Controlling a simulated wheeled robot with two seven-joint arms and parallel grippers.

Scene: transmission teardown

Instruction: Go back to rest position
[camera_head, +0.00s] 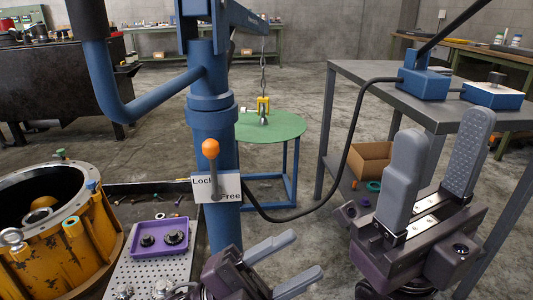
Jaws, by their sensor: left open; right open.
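My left gripper (283,268) is low in the middle of the view, right of the blue column's foot. Its two grey fingers are apart with nothing between them. My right gripper (438,172) is larger and closer, at the right, in front of the grey metal table. Its two grey fingers point up and stand wide apart, and it is empty.
A blue crane column (212,130) with an orange-knobbed lever stands in the middle. A yellow transmission housing (90,250) is at lower left, beside a purple tray (159,240) with gears. A green round table (275,126) stands behind. A black cable reaches the grey table (350,70).

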